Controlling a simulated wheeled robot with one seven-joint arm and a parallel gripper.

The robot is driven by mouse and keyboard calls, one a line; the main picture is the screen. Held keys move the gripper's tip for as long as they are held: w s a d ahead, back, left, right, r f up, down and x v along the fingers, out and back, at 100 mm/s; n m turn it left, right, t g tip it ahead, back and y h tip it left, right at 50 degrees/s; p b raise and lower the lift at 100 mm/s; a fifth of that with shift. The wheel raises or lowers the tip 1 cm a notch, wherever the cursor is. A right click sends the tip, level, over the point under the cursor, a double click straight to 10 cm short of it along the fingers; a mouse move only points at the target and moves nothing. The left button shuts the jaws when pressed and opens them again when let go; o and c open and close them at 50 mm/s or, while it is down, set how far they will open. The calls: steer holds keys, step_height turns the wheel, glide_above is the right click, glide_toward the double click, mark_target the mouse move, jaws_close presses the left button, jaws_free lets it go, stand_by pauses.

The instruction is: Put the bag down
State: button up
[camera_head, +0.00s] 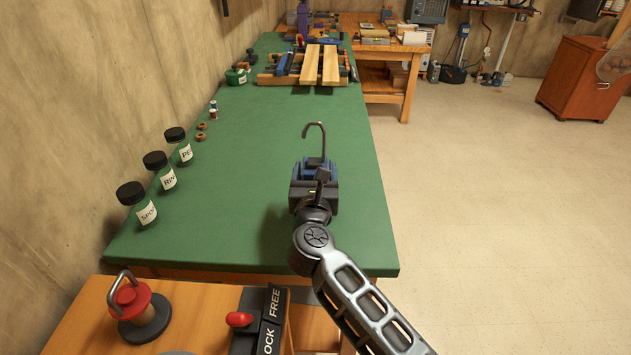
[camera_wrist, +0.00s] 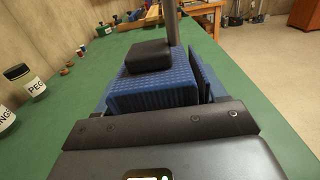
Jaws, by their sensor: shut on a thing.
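My gripper (camera_head: 315,172), with dark and blue jaws, is above the green bench top (camera_head: 250,200). It is shut on a grey metal hook (camera_head: 323,140), whose shaft stands up from the jaws and whose curved end opens down to the left. In the wrist view the blue ribbed jaw (camera_wrist: 150,92) fills the middle, with a black block (camera_wrist: 150,55) at its far end and the hook's grey shaft (camera_wrist: 172,22) rising behind it. The lower part of the hook is hidden by the jaws. No bag can be made out in either view.
Black-lidded labelled jars (camera_head: 148,208) stand along the wall at left. Wooden boards (camera_head: 320,65) and clamps lie at the bench's far end. A red-knobbed fixture (camera_head: 132,300) and a FREE/LOCK lever (camera_head: 258,322) are on the near wooden bench. The green bench's middle is clear.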

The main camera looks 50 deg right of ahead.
steer(key=shift+f, duration=1)
steer(key=shift+f, duration=0.1)
steer(key=o, duration=1.2)
steer(key=shift+s+a, duration=0.1)
steer(key=b+v, duration=0.1)
steer(key=v, duration=1)
steer(key=shift+s+a+b, duration=0.25)
steer(key=shift+s+b, duration=0.05)
steer(key=shift+b, duration=0.1)
